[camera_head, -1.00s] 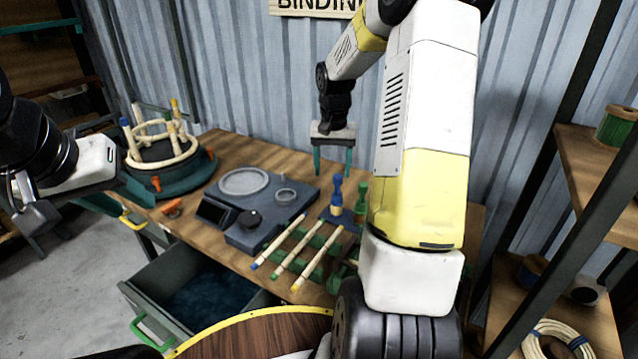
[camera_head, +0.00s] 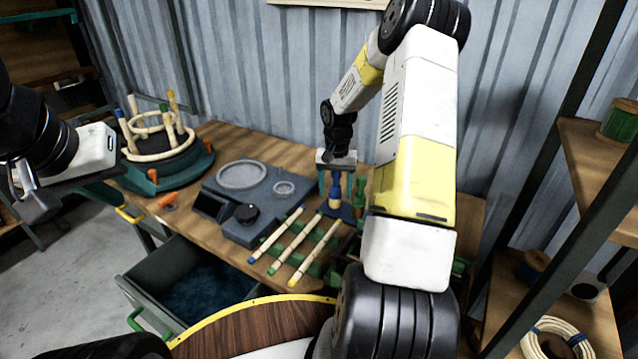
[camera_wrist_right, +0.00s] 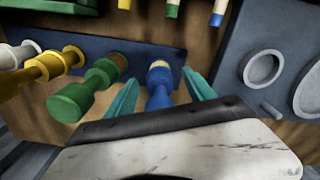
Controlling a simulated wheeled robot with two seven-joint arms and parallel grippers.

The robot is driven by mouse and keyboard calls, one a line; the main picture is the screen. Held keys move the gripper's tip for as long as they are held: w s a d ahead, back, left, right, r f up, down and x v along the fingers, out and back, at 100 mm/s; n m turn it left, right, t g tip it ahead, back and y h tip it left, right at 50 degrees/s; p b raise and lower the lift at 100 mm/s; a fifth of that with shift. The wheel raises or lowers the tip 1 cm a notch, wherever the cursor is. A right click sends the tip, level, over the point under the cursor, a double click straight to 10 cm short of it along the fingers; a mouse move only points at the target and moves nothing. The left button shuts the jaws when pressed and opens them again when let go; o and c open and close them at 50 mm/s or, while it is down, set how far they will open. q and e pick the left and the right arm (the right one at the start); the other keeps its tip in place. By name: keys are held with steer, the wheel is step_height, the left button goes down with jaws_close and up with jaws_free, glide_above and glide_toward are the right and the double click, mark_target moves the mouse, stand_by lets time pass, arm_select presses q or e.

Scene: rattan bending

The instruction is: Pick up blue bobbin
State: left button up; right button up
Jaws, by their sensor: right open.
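The blue bobbin (camera_head: 335,188) stands upright on a dark blue stand (camera_head: 346,213) on the workbench. My right gripper (camera_head: 336,183) is open above the stand, pointing down, with one teal finger on each side of the bobbin. In the right wrist view, the blue bobbin (camera_wrist_right: 159,84) lies between the two open fingers (camera_wrist_right: 160,97), with gaps visible on both sides. The gripper's palm hides its near end. My left gripper (camera_head: 95,150) is at the far left, beside the round jig; its jaws are not clear.
A green bobbin (camera_wrist_right: 85,90) stands close beside the blue one, with a yellow bobbin (camera_wrist_right: 45,68) beyond. Rattan sticks (camera_head: 300,250) lie on a green rack in front. A grey device (camera_head: 245,205) sits left. The drawer (camera_head: 190,280) is open.

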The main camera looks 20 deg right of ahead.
steer(key=shift+c, duration=0.4)
jaws_close()
